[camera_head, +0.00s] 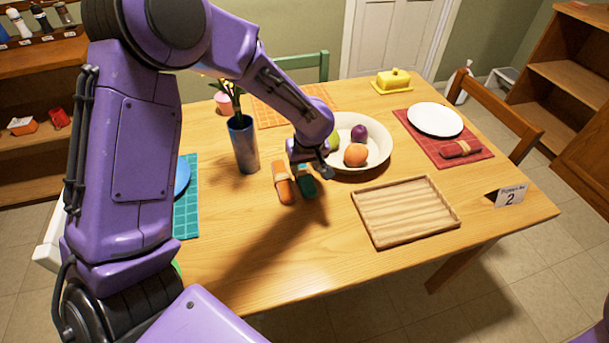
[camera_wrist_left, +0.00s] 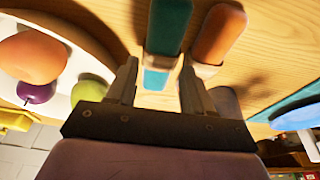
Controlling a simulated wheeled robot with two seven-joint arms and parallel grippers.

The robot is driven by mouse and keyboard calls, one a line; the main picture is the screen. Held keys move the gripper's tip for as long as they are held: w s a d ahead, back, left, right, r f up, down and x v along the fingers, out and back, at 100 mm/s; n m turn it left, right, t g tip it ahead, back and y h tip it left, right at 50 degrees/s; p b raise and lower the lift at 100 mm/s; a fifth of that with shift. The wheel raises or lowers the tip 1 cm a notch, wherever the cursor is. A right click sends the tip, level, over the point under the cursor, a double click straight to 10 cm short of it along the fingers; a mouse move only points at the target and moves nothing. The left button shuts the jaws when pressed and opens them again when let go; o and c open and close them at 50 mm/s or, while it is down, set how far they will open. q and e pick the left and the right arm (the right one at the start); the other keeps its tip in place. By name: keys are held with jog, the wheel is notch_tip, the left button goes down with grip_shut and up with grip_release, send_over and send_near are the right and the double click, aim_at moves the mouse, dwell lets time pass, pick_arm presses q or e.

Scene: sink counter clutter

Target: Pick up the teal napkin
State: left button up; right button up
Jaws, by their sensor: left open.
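The teal napkin (camera_head: 307,187) is a rolled cloth with a pale ring, lying on the wooden table; my left gripper partly covers it. My left gripper (camera_head: 310,170) is over its far end, pointing down. In the left wrist view the fingers of my left gripper (camera_wrist_left: 157,78) are apart, with the teal napkin (camera_wrist_left: 168,28) running into the gap between them. Whether a finger touches it I cannot tell. An orange napkin (camera_head: 284,184) lies close on its left; in the wrist view the orange napkin (camera_wrist_left: 220,32) is beside the right finger. My right gripper is out of view.
A white bowl (camera_head: 377,160) with fruit is just right of my gripper, and a blue vase (camera_head: 244,145) is to its left. A wooden tray (camera_head: 440,228) lies at front right. A red placemat (camera_head: 472,160) holds a white plate (camera_head: 435,119) and a red napkin (camera_head: 460,149). The front table is clear.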

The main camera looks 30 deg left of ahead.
aim_at(304, 172)
pick_arm(q)
jog(key=x, duration=0.3)
jog(key=shift+f, duration=0.1)
jog(key=c, duration=0.7)
